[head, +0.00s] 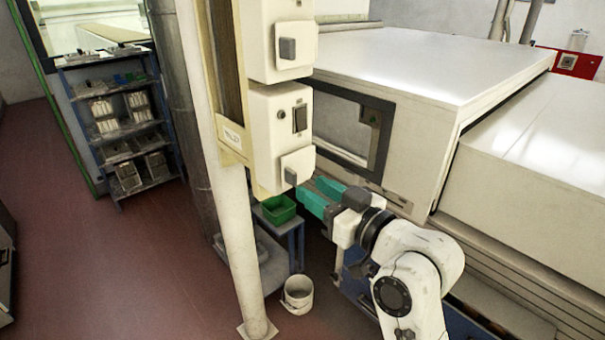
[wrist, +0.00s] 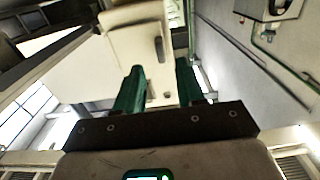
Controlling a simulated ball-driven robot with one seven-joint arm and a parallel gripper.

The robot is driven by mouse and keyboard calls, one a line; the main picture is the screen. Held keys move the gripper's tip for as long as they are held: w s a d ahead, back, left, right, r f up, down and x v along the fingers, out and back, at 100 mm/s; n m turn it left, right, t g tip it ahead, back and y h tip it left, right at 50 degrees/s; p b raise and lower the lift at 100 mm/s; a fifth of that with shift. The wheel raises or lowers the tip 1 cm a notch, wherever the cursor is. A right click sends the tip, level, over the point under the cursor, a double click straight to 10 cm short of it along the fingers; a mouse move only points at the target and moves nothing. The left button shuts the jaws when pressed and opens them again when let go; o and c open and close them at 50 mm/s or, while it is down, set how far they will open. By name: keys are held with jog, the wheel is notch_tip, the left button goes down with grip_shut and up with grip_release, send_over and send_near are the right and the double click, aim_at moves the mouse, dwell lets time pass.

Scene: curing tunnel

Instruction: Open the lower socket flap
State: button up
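The lower socket box (head: 270,135) is a cream housing on the post, with a dark switch and a small round knob. Its lower flap (head: 299,160) is a pale cover with a grey tab (head: 291,177) at its lower left. The flap looks closed. My gripper (head: 310,187) has teal fingers and is just below and right of the flap, pointing toward it. In the wrist view my gripper (wrist: 160,80) is open, with an empty gap between its fingers. A pale housing (wrist: 137,40) shows beyond the fingertips. Contact with the flap cannot be told.
An upper socket box with a similar flap (head: 296,44) is above. A white pole (head: 238,240) stands left of my gripper. A large white machine (head: 420,60) fills the right side. A green bin (head: 279,209) and a bucket (head: 298,294) are below.

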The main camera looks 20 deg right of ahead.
aim_at(296, 179)
jog(key=p+x, duration=0.1)
jog(key=x, duration=0.4)
jog(key=shift+w+a, duration=0.2)
jog(key=shift+w, duration=0.1)
jog(key=shift+c, duration=0.2)
grip_shut()
